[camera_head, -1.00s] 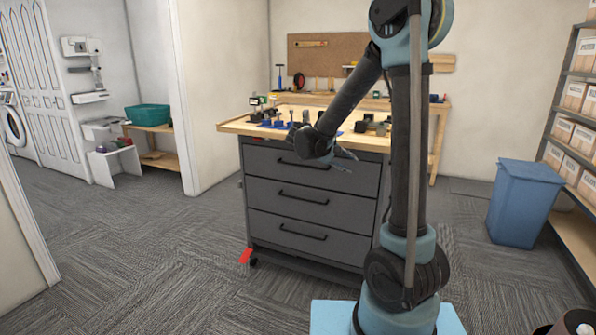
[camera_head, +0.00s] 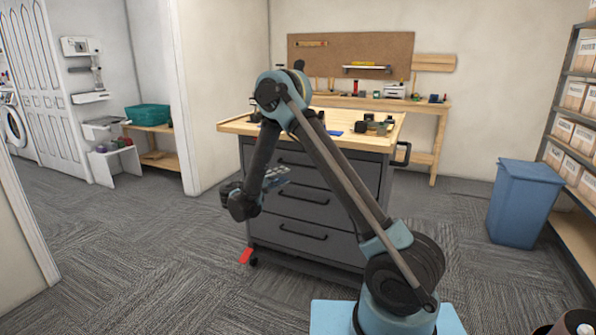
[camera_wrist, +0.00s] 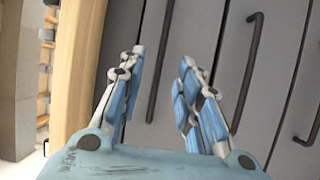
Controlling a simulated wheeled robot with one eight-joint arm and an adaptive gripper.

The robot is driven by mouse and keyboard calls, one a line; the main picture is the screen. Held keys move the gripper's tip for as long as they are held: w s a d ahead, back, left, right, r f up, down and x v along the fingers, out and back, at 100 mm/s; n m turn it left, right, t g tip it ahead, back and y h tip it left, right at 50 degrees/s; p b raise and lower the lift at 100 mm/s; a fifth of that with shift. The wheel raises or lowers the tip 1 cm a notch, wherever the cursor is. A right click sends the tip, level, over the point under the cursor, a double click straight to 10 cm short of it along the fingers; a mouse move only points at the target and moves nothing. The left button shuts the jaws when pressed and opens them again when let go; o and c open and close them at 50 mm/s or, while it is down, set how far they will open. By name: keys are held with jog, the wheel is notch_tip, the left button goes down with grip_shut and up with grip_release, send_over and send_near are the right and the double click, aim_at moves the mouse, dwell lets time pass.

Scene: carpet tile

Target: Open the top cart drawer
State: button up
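The grey cart (camera_head: 345,215) has several stacked drawers under a wooden top, all flush. The top drawer (camera_head: 350,178) is partly hidden by my arm in the head view. My gripper (camera_head: 283,174) is in front of its left part. In the wrist view, turned sideways, my gripper (camera_wrist: 162,56) is open and empty. The dark bar handle of the top drawer (camera_wrist: 159,75) appears between its fingers. I cannot tell whether the fingers reach around it or stop short; no contact shows.
The second drawer's handle (camera_wrist: 248,65) is beside the right finger in the wrist view. The wooden cart top (camera_head: 238,127) overhangs the drawers and carries several small items. A blue bin (camera_head: 523,205) stands at right.

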jog(key=s+a+f+t, duration=0.1)
jog(key=s+a+f, duration=0.15)
jog(key=a, duration=0.25)
jog(key=x, duration=1.7)
jog(key=shift+w+r, duration=0.15)
jog(key=shift+w, duration=0.1)
jog(key=shift+d, duration=0.1)
